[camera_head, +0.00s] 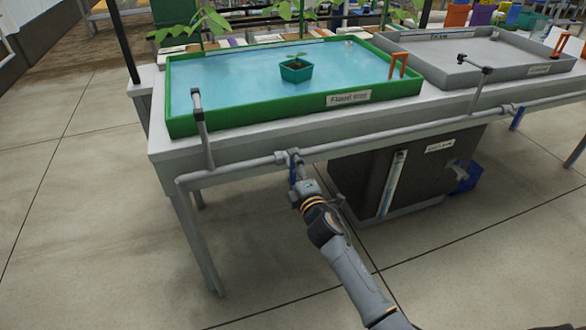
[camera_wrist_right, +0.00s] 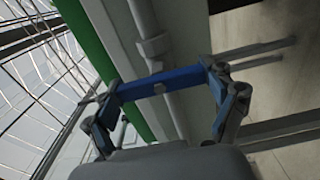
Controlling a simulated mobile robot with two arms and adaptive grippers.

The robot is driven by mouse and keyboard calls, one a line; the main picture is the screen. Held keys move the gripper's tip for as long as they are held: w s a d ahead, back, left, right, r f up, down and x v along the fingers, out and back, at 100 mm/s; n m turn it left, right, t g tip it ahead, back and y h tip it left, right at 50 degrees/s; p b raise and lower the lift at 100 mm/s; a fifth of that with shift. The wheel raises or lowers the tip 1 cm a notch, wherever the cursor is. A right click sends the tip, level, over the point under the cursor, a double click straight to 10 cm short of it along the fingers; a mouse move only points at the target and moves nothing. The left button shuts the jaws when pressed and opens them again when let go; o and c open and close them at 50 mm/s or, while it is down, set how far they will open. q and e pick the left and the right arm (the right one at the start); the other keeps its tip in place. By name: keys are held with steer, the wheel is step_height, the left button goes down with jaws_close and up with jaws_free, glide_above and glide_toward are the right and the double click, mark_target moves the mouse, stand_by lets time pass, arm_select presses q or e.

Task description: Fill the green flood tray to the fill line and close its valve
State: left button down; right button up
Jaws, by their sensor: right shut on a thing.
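The green flood tray (camera_head: 250,110) lies on the bench with pale blue water (camera_head: 220,78) spread over its floor. A small potted seedling (camera_head: 296,70) stands in the water, and an orange bracket (camera_head: 398,64) sits at the tray's right end. I cannot make out the fill line. My right gripper (camera_head: 297,180) is at the pipe below the tray's front edge. It is shut on the blue valve handle (camera_wrist_right: 160,84), which spans between its fingers in the wrist view; in the head view the gripper largely hides the handle. My left gripper is not in view.
A grey tray (camera_head: 480,58) stands to the right on the same bench. The grey pipe (camera_head: 370,143) runs along the front, with upright spouts (camera_head: 202,125) rising from it. A dark tank (camera_head: 400,175) stands underneath. The floor at left is clear.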

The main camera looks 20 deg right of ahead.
stand_by(0.4)
steer(key=o, duration=1)
steer(key=shift+s, duration=0.1)
steer(key=s, duration=1.2)
steer(key=shift+d, duration=0.2)
steer(key=shift+w, duration=0.1)
